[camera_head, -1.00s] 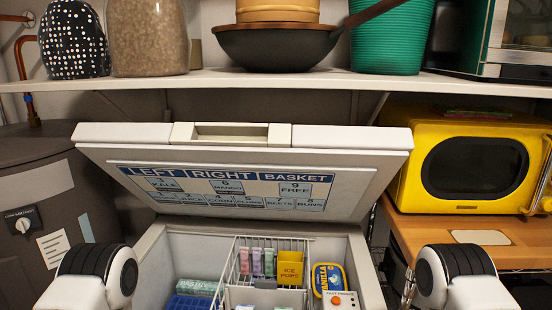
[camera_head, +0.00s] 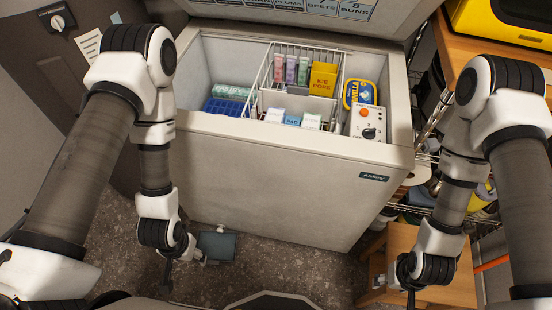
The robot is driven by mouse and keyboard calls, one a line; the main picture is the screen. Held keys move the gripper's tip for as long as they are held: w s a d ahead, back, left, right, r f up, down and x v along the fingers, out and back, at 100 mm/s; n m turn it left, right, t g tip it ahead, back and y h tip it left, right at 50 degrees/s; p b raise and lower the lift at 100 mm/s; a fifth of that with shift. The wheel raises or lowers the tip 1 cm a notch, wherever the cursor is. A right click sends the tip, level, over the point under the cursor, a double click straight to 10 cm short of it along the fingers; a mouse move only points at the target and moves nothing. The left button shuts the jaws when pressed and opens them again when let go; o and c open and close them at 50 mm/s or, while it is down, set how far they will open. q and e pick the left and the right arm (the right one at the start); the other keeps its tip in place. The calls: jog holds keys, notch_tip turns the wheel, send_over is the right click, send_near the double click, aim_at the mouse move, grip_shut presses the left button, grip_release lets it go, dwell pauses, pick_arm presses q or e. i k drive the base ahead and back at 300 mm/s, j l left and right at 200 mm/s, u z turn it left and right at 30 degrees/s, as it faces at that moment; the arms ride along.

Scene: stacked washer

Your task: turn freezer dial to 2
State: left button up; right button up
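The chest freezer (camera_head: 280,175) stands open in the middle of the head view. A white control panel (camera_head: 374,117) sits inside at its right end, with a black dial (camera_head: 369,133) below an orange button. The dial's numbers and pointer are too small to read. My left gripper (camera_head: 180,278) hangs low in front of the freezer's left part, well away from the dial. My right gripper (camera_head: 410,294) hangs low at the right, over or near a wooden stool. The fingers of both are too small and dark to judge.
The freezer's raised lid (camera_head: 290,12) is at the top. A wire basket (camera_head: 262,72) with cartons, a yellow ice pops box (camera_head: 323,78) and a vanilla tub (camera_head: 360,92) lie left of the panel. A wooden stool (camera_head: 440,270) and wire shelving stand at the right.

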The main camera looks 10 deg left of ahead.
aim_at(367, 133)
jog(key=k+l+u, duration=0.1)
jog(key=l+u, duration=0.2)
jog(key=u, duration=0.15)
jog(key=k+l+u, duration=0.15)
jog(key=u, duration=0.3)
jog(key=k+l+u, duration=0.2)
jog(key=u, duration=0.25)
jog(key=l+z, duration=0.1)
jog(key=z, duration=1.25)
jog(key=k+l+z, duration=0.15)
jog(key=l, duration=0.15)
jog(key=i, duration=0.4)
